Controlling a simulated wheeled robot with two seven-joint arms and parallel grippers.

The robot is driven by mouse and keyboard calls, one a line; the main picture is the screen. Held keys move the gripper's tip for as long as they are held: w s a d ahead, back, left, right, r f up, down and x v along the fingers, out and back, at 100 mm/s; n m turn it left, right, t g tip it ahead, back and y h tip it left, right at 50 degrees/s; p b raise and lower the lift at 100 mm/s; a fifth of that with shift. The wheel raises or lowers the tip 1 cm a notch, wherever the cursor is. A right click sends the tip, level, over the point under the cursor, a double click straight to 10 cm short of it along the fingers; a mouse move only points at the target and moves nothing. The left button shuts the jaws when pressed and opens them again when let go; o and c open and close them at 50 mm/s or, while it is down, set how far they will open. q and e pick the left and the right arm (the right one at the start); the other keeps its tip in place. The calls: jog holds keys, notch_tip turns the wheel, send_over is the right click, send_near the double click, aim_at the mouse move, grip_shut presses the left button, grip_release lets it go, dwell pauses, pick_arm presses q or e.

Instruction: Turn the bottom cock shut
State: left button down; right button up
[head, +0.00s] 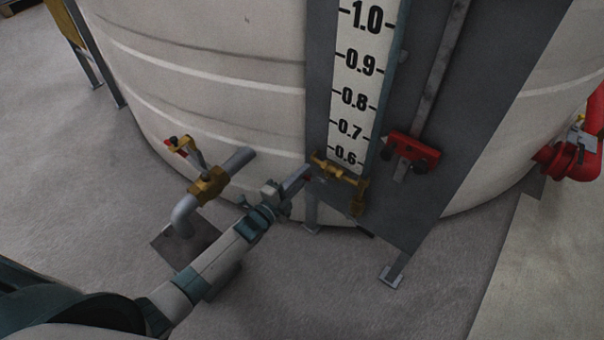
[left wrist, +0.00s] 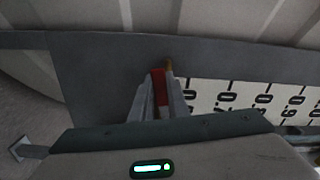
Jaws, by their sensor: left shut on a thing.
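The bottom cock (head: 343,173) is a brass fitting at the foot of the level gauge board, just under the 0.6 mark. My left gripper (head: 304,177) reaches it from the lower left. In the left wrist view its fingers (left wrist: 159,92) are shut on the cock's red handle (left wrist: 160,86), which lies between them. A little brass of the cock (left wrist: 169,64) shows past the fingertips. In the head view the fingers mostly hide the handle. My right gripper is in neither view.
The scale board (head: 359,85) rises above the cock on a grey backing plate (head: 470,105), with a red clamp (head: 411,150) to the right. Left of my arm stands a pipe with a brass valve (head: 208,187). The pale tank (head: 215,55) is close behind. Floor is clear in front.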

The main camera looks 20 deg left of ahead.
pick_arm(q)
jog(key=s+d+f+n, duration=0.2)
jog(key=d+f+n, duration=0.3)
jog(key=n, duration=1)
jog(key=shift+s+d+f+n+b, duration=0.2)
jog(key=shift+d+f+n+b, duration=0.15)
jog(key=shift+d, duration=0.35)
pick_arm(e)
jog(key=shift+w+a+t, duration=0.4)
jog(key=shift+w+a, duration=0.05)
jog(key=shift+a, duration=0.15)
pick_arm(q)
jog(key=c, duration=1.7)
grip_release()
jog(key=shift+r, duration=0.1)
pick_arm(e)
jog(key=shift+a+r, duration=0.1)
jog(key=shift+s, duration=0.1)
